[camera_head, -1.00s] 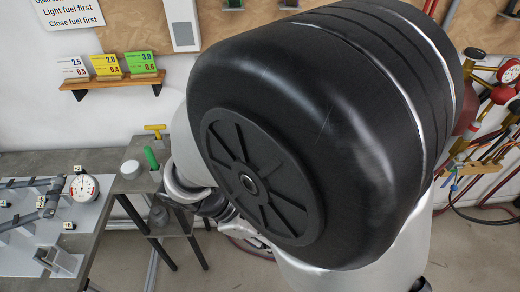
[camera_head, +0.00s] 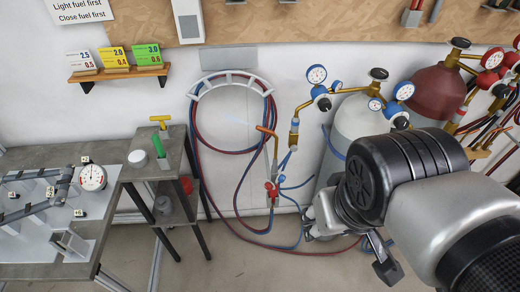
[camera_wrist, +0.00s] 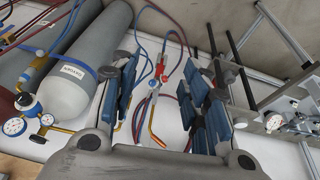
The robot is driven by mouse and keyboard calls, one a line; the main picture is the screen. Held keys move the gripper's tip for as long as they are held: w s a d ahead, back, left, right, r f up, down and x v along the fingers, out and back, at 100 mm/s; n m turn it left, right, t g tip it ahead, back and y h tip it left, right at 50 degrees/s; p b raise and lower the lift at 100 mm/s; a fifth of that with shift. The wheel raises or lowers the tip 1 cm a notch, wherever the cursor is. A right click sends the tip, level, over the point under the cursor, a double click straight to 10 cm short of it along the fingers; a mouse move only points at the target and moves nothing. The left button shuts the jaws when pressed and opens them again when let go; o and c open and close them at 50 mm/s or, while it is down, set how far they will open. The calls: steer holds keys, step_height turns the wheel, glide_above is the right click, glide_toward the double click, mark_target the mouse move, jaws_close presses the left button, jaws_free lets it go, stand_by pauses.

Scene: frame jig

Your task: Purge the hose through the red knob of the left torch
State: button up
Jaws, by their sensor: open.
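A torch with a copper-coloured bent tip (camera_head: 267,132) hangs by the wall, left of the grey cylinder. Its red knob (camera_head: 272,190) is low on its body, where the red and blue hoses join. My gripper is open and empty, with the knob apart from the fingers. In the head view my arm is right of the torch.
Coiled hoses hang on a wall rack (camera_head: 232,76). A grey cylinder (camera_head: 352,125) with gauges and a dark red cylinder (camera_head: 434,92) stand at right.

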steer(key=w+a+f+n+g+h+p, duration=0.25)
steer(key=w+f+n+h, duration=0.2)
steer(key=w, duration=0.25)
steer(key=w+a+f+n+g+h+p, duration=0.1)
steer(key=w+a+f+n+h+p, duration=0.1)
steer(key=w+a+f+n+h, duration=0.4)
steer(key=w+a+f+n+t+h+p, duration=0.2)
steer(key=w+a+f+n+t+h, duration=0.1)
steer(key=w+a+f+n+t, duration=0.25)
steer(key=n+t+y+p, duration=0.1)
steer(key=n+t, duration=0.6)
glide_toward(267, 188)
steer(key=x, duration=0.8)
steer(key=shift+w+d+f, duration=0.1)
steer(key=shift+w, duration=0.05)
jaws_close()
